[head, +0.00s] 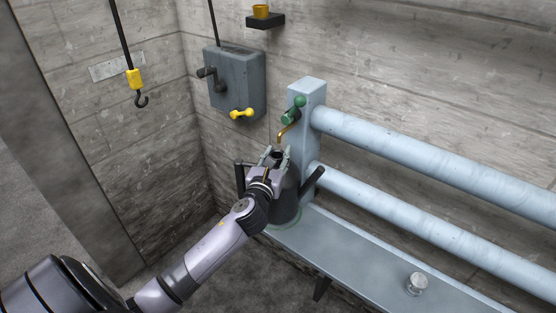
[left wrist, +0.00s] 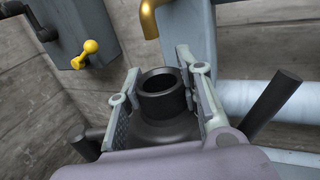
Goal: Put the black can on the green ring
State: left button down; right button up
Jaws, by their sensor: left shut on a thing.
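The black can (head: 287,205) stands upright at the left end of the blue-grey ledge, with its neck up and dark handles on either side. My left gripper (head: 275,158) is shut on its neck; in the left wrist view the fingers (left wrist: 160,95) flank the open mouth of the black can (left wrist: 161,88). The green ring (head: 288,225) shows as a thin rim at the can's base, mostly hidden. The can is over it, but I cannot tell whether it rests on it. My right gripper is not in view.
A brass spout (head: 285,132) with a green valve (head: 293,114) hangs just above the can. Two pale blue pipes (head: 430,152) run right. A grey box (head: 240,80) with a yellow lever (head: 242,114) is on the wall. A small clear jar (head: 417,283) stands on the ledge (head: 350,262).

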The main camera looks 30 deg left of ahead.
pick_arm(q)
jog(key=shift+w+f, duration=0.25)
jog(key=shift+f, duration=0.4)
jog(key=shift+f, duration=0.15)
jog(key=c, duration=1.4)
grip_release()
jog(key=shift+o, duration=1.4)
